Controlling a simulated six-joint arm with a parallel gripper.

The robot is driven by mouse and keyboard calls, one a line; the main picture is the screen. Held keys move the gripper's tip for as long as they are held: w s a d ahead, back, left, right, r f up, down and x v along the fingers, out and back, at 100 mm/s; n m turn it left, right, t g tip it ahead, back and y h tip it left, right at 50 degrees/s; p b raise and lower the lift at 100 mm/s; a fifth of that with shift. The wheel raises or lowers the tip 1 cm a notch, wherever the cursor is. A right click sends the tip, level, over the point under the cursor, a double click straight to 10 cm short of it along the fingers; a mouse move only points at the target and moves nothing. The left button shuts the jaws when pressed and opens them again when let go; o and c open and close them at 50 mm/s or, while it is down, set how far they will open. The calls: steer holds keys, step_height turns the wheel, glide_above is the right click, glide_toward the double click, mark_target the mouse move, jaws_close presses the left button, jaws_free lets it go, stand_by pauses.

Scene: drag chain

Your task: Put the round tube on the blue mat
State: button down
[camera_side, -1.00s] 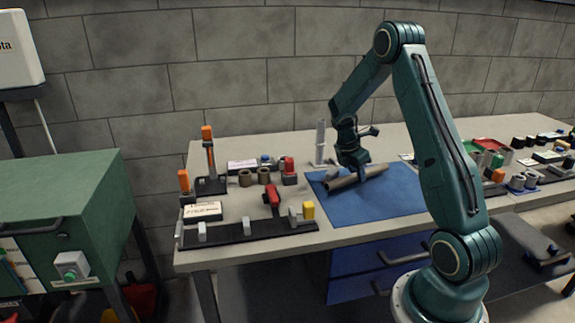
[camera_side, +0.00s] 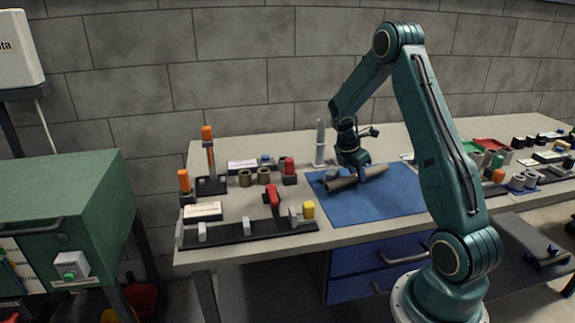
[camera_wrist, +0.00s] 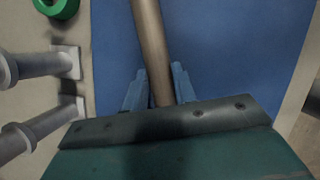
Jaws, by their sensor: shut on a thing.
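The round tube (camera_side: 341,183) is a long brownish-grey cylinder over the back part of the blue mat (camera_side: 385,205). My gripper (camera_side: 354,172) is above the mat with its fingers around the tube, shut on it. In the wrist view the tube (camera_wrist: 152,45) runs up from between the two blue fingers (camera_wrist: 158,88), slightly tilted, with the blue mat (camera_wrist: 225,60) behind it. The tube is at or very near the mat surface; I cannot tell whether it touches. Its middle is partly hidden by the gripper.
A grey upright post (camera_side: 320,143) stands just behind the mat's left corner. A black rail (camera_side: 248,230) with grey clamps and a yellow block (camera_side: 308,209) lies left of the mat. Several small parts crowd the table's right end. The mat's front is clear.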

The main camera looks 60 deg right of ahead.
steer(key=shift+f, duration=0.45)
stand_by(0.6)
steer(key=c, duration=1.1)
jaws_free()
steer(key=shift+o, duration=0.2)
steer(key=shift+r, duration=0.1)
steer(key=v, duration=1.3)
steer(key=shift+a+r, duration=0.2)
steer(key=shift+r, duration=0.1)
